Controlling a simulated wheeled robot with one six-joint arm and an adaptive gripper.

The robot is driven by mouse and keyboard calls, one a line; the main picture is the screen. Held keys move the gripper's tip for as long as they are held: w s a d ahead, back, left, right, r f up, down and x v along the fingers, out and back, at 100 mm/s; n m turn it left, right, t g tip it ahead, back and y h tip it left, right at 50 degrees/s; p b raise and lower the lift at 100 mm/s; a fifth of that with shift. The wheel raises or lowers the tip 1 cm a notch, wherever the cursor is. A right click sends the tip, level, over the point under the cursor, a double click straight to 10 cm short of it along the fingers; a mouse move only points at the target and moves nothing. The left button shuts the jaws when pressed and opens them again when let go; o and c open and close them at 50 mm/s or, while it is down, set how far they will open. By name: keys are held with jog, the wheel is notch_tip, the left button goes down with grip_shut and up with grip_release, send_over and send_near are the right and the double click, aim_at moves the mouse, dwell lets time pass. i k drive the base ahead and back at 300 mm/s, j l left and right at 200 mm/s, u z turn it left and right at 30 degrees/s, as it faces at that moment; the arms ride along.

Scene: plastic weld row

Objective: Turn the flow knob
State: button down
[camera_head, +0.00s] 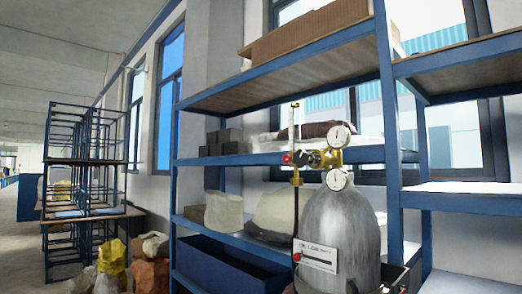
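A grey metal gas cylinder (345,230) stands upright right of centre, with a brass regulator (328,158) on top. Two round white gauges, an upper one (340,136) and a lower one (337,180), sit on the regulator. A thin upright flow tube (295,120) with a brass fitting below it stands to its left. A small red knob (287,158) shows at the left of this fitting. A dark round part (314,158) sits between the fitting and the regulator. I cannot tell for certain which is the flow knob. My gripper is not in view.
Blue shelving (385,90) stands close behind the cylinder, holding grey blocks (225,140), pale sacks (224,211) and a cardboard box (310,30). A blue bin (222,265) is low at left. Filled bags (112,258) and a dark rack (90,160) stand farther left.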

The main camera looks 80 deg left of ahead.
aim_at(286, 158)
jog(key=l+u, duration=0.1)
jog(key=u, duration=0.65)
jog(key=j+u, duration=0.15)
jog(key=u, duration=0.3)
jog(key=j+u, duration=0.1)
jog(key=u, duration=0.4)
jog(key=j+u, duration=0.1)
jog(key=u, duration=0.35)
jog(key=i, duration=0.05)
